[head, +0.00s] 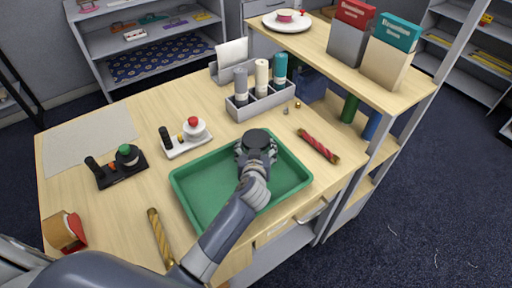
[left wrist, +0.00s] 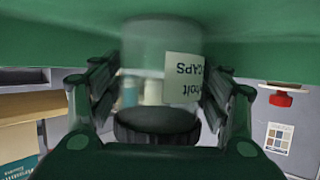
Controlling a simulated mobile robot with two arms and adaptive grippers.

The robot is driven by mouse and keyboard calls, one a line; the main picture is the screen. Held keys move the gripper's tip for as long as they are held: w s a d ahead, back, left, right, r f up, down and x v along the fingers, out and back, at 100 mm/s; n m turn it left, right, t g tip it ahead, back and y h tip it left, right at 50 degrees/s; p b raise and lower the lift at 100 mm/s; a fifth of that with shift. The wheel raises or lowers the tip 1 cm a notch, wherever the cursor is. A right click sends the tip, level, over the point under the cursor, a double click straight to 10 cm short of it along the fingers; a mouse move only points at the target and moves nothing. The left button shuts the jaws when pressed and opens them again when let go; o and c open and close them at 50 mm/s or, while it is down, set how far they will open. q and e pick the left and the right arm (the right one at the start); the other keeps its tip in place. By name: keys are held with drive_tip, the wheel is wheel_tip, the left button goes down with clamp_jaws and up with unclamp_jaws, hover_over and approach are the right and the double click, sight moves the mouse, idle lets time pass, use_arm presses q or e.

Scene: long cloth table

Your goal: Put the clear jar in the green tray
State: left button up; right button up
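The green tray (head: 205,190) lies on the wooden table near its front right edge. My left gripper (head: 256,154) is over the right part of the tray, around the clear jar with its black lid (head: 257,138). In the left wrist view the clear jar (left wrist: 150,45) has a pale label and its black lid (left wrist: 155,124). The fingers of my left gripper (left wrist: 160,85) press close on both sides of it. The green tray surface (left wrist: 60,35) is right by the jar's base; I cannot tell whether they touch. My right gripper is not in view.
A raised shelf (head: 340,57) borders the right.

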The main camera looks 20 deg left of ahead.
use_arm(q)
drive_tip(key=shift+o, duration=0.2)
drive_tip(key=shift+r, duration=0.15)
drive_tip(key=shift+s+r+p, duration=0.1)
drive_tip(key=shift+r+p, duration=0.1)
drive_tip(key=shift+p, duration=0.1)
drive_tip(key=p+v, duration=0.2)
drive_tip(key=v, duration=0.4)
drive_tip(key=shift+s+d, duration=0.1)
drive_tip(key=shift+s+d+r, duration=0.1)
drive_tip(key=shift+s+r, duration=0.05)
drive_tip(key=shift+s, duration=0.25)
